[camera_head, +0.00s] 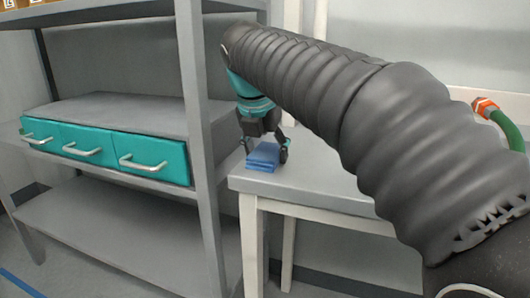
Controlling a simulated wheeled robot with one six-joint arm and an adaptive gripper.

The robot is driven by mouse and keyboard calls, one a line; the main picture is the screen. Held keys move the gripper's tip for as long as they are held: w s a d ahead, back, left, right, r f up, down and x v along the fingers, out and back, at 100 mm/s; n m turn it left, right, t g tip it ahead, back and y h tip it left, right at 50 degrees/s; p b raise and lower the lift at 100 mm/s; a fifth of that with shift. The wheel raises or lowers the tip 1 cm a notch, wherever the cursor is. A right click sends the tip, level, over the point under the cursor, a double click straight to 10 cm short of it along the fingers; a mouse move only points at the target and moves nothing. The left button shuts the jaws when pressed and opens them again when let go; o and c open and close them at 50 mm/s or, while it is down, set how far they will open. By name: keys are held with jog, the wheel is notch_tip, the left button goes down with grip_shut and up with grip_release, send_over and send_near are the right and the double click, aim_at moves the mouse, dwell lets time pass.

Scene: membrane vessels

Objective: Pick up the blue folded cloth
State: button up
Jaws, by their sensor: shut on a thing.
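The blue folded cloth (262,158) is a small layered stack near the left front corner of the grey table (310,189). My gripper (265,150) points down over it from above, with one dark finger on each side of the cloth. It is shut on the cloth. The cloth's back part is partly hidden by the fingers. I cannot tell whether the cloth is touching the tabletop or just above it.
A grey shelf unit stands left of the table, with its post (203,150) close to my gripper. Teal drawers (105,150) with pale handles sit on it. A green hose (506,128) with an orange fitting is at the right. My arm hides much of the table.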

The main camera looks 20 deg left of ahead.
aim_at(269, 148)
notch_tip(269, 148, up, 5)
jog(key=shift+f+p, duration=0.1)
jog(key=shift+p, duration=0.65)
jog(key=s+d+r, duration=0.1)
jog(key=d+r, duration=0.5)
jog(key=d, duration=0.5)
jog(key=shift+d+r, duration=0.3)
jog(key=shift+s, duration=0.1)
jog(key=shift+o, duration=0.6)
jog(key=shift+c, duration=0.4)
